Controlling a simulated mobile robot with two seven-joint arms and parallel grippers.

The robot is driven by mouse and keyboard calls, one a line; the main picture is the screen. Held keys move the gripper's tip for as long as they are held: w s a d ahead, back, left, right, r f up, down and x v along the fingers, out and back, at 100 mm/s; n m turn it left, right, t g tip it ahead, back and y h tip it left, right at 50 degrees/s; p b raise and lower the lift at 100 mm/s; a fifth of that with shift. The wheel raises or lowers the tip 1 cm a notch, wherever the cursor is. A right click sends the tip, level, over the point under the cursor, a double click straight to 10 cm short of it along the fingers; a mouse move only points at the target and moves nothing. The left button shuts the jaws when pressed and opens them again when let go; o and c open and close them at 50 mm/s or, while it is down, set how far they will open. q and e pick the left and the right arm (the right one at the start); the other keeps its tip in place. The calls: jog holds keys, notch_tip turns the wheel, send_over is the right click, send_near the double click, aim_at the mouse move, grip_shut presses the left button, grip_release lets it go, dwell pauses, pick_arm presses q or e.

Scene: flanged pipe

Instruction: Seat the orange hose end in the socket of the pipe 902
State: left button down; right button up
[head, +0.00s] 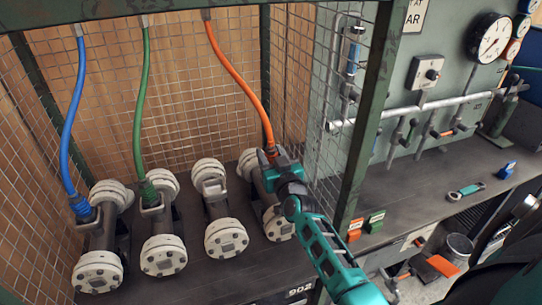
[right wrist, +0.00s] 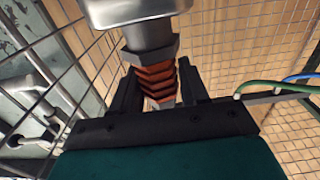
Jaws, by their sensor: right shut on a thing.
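My right gripper (head: 272,162) comes in from the lower right and is shut on the orange hose end (right wrist: 157,80), just below the orange hose (head: 237,75). It is at the upper part of the rightmost flanged pipe (head: 277,224), above the 902 label (head: 299,291) on the shelf edge. My gripper hides this pipe's socket in the head view. In the right wrist view the gripper fingers (right wrist: 160,98) flank the ribbed orange part. A dark hex collar (right wrist: 150,52) meets a pale metal block (right wrist: 140,12); I cannot tell how deep it sits. My left gripper is not in view.
A blue hose (head: 72,125) and a green hose (head: 140,110) run to the two left pipes. The third pipe (head: 217,207) has no hose. Wire mesh (head: 170,90) stands behind, and a green frame post (head: 367,130) stands close right of my gripper.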

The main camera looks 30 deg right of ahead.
jog(key=shift+s+a+f, duration=0.15)
jog(key=shift+s+f, duration=0.05)
jog(key=shift+f, duration=0.6)
jog(key=o, duration=1.4)
jog(key=shift+c, duration=0.2)
jog(key=shift+s+a+f, duration=0.1)
jog(key=shift+a+f, duration=0.05)
jog(key=shift+f, duration=0.05)
jog(key=shift+s+f, duration=0.1)
jog(key=shift+s, duration=0.2)
jog(key=v, duration=0.3)
jog(key=r+p+v, duration=0.1)
jog(key=v, duration=0.6)
jog(key=shift+s+r, duration=0.2)
jog(key=shift+r, duration=0.15)
jog(key=shift+s+a+r, duration=0.1)
jog(key=shift+s+r, duration=0.05)
jog(key=shift+s, duration=0.5)
jog(key=shift+a, duration=0.1)
